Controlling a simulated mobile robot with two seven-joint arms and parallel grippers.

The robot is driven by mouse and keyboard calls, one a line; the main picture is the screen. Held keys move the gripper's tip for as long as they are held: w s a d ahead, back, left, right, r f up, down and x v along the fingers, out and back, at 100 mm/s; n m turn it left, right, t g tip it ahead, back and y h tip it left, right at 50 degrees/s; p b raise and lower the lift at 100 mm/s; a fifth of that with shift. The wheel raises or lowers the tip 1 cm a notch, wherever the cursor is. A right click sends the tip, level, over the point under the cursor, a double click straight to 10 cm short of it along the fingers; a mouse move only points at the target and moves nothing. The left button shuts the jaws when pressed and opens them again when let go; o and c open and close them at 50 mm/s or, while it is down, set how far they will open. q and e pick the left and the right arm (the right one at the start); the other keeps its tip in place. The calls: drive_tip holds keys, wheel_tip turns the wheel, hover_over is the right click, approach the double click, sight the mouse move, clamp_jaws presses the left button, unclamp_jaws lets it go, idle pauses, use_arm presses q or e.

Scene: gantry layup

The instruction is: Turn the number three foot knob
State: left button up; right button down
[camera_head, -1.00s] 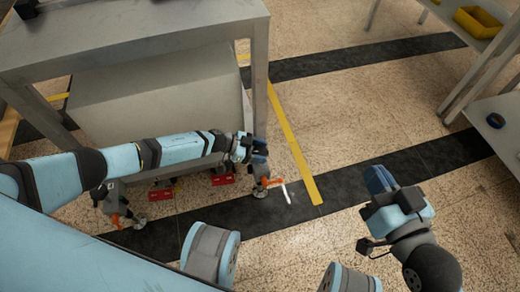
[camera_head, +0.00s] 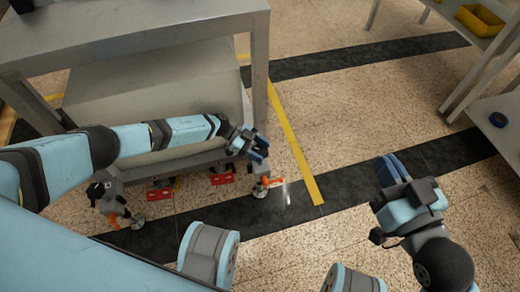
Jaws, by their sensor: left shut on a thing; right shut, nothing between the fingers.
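The near right foot (camera_head: 260,189) of the grey cart is a caster with an orange lever (camera_head: 271,181). My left gripper (camera_head: 259,150) is at the top of this foot, beside the cart leg. It is shut on what seems to be the foot knob, which the fingers hide. No number can be read on the foot. My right gripper (camera_head: 390,169) is shut and empty, held well to the right, away from the cart.
The grey cart (camera_head: 150,40) stands at upper left. Another foot with an orange lever (camera_head: 114,221) is at its near left. Red blocks (camera_head: 221,178) lie under the cart. A shelf with a yellow bin (camera_head: 478,20) stands at right. Floor between is clear.

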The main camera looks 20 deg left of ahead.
use_arm(q)
drive_tip(key=o, duration=0.9)
drive_tip(key=shift+o, duration=0.2)
use_arm(e)
drive_tip(key=shift+r, duration=0.1)
use_arm(q)
drive_tip(key=shift+r, duration=0.3)
wheel_tip(320, 180, up, 7)
drive_tip(key=p, duration=0.4)
drive_tip(key=shift+r+p, duration=0.15)
drive_tip(key=shift+p, duration=0.2)
wheel_tip(320, 180, up, 12)
drive_tip(key=p, duration=0.5)
use_arm(e)
wheel_tip(320, 180, up, 10)
drive_tip(key=s+m+t, duration=0.1)
drive_tip(key=m+t, duration=0.1)
drive_tip(key=t, duration=0.1)
drive_tip(key=shift+s+m, duration=0.4)
